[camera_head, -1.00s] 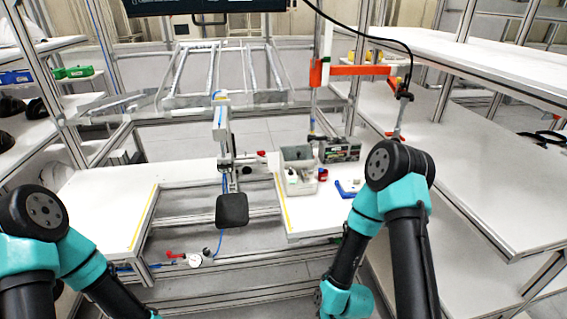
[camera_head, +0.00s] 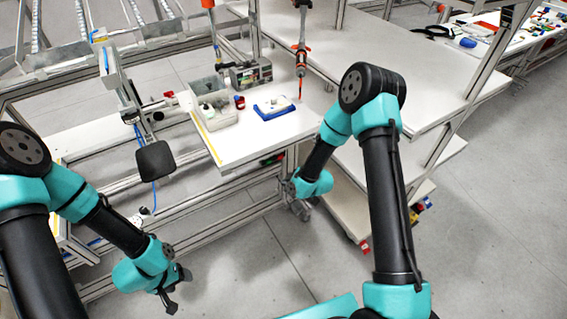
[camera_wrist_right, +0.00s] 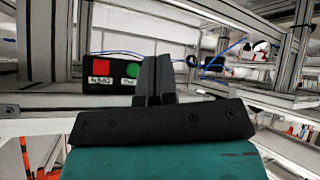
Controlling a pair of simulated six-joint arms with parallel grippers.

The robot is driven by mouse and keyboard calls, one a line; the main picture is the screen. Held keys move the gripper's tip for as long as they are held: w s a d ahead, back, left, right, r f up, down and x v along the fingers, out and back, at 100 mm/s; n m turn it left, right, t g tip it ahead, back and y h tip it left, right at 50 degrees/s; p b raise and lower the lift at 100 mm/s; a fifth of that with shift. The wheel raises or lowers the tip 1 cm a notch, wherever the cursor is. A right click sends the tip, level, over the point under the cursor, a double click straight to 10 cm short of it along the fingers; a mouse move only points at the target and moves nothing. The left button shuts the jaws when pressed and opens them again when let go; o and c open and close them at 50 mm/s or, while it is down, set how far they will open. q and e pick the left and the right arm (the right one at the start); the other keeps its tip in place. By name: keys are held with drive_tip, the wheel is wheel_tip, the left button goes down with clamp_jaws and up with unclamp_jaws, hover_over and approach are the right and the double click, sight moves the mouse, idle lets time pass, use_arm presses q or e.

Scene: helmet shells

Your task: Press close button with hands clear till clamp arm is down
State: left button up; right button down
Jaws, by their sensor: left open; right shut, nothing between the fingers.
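The button box (camera_wrist_right: 115,88) shows in the right wrist view with a red button (camera_wrist_right: 101,70) and a green button (camera_wrist_right: 132,71); their labels are too small to read. My right gripper (camera_wrist_right: 154,62) is shut and empty, its fingers just right of the green button in that view; I cannot tell whether they touch the box. In the head view my right gripper (camera_head: 301,211) is low beside the white table's front right corner. My left gripper (camera_head: 174,292) is open and empty, low at the front left. A grey arm (camera_head: 118,82) with a black pad (camera_head: 155,160) stands left of the table.
On the white table (camera_head: 235,148) are a grey bin (camera_head: 214,112), a dark box (camera_head: 250,74) and a blue-and-white tray (camera_head: 274,107). A screwdriver (camera_head: 301,50) hangs above. White shelves (camera_head: 390,70) stand at the right. Floor (camera_head: 490,220) is clear there.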

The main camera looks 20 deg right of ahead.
drive_tip(key=shift+w, duration=0.15)
drive_tip(key=w+a, duration=0.2)
drive_tip(key=w, duration=0.6)
drive_tip(key=shift+w, duration=0.15)
idle(0.4)
drive_tip(key=shift+w+a, duration=0.15)
idle(1.9)
drive_tip(key=shift+w, duration=0.3)
drive_tip(key=shift+w+a, duration=0.15)
drive_tip(key=shift+w, duration=0.3)
idle(1.0)
drive_tip(key=shift+s+d, duration=0.2)
drive_tip(key=shift+s, duration=0.8)
drive_tip(key=shift+s+d, duration=0.2)
drive_tip(key=shift+s, duration=0.55)
drive_tip(key=shift+s+d, duration=0.2)
drive_tip(key=shift+s, duration=0.6)
drive_tip(key=shift+s+d, duration=0.2)
drive_tip(key=shift+s, duration=0.55)
